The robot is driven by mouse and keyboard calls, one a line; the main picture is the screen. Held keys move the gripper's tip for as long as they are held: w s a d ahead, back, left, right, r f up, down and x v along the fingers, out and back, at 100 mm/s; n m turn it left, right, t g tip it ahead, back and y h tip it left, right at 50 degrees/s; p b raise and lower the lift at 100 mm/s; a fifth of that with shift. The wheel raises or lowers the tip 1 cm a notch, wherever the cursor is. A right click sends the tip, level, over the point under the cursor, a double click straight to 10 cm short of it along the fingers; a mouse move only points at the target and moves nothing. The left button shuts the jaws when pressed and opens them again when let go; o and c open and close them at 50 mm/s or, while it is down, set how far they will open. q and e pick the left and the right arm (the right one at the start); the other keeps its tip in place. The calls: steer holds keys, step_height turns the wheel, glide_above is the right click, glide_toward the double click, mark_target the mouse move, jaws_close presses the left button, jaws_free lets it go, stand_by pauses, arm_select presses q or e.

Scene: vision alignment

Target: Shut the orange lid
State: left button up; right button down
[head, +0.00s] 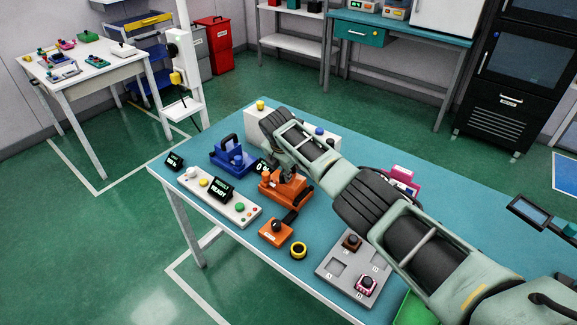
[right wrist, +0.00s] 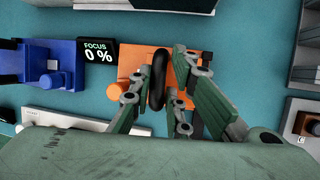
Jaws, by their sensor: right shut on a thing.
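The orange unit with its lid (head: 290,196) stands on the blue-green table, partly hidden by my right arm. It also shows in the right wrist view (right wrist: 130,67), with a black rounded handle (right wrist: 159,80) over it. My right gripper (right wrist: 157,86) is shut on this handle, its fingers on both sides. In the head view the right gripper (head: 284,173) reaches down at the orange unit from above. The lid's angle is hard to tell because the arm and fingers cover it. My left gripper is not in view.
A blue unit with a black handle (head: 232,157) stands just left of the orange one, with a FOCUS 0 % display (right wrist: 97,54) between. A READY control box (head: 220,197), an orange lever box (head: 275,231), a yellow-black ring (head: 298,251) and a grey tray (head: 337,268) stand nearer.

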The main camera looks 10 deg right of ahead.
steer(key=shift+w+a+r, duration=0.25)
steer(key=shift+a+r, duration=0.1)
steer(key=shift+a, duration=0.05)
steer(key=c, duration=2)
jaws_free()
steer(key=shift+o, duration=1.3)
steer(key=shift+w+a+f, duration=0.1)
steer(key=shift+w+f, duration=0.05)
steer(key=shift+f, duration=0.1)
steer(key=v, duration=1.2)
steer(key=shift+d, duration=0.2)
steer(key=shift+s+f, duration=0.1)
steer(key=shift+s, duration=0.1)
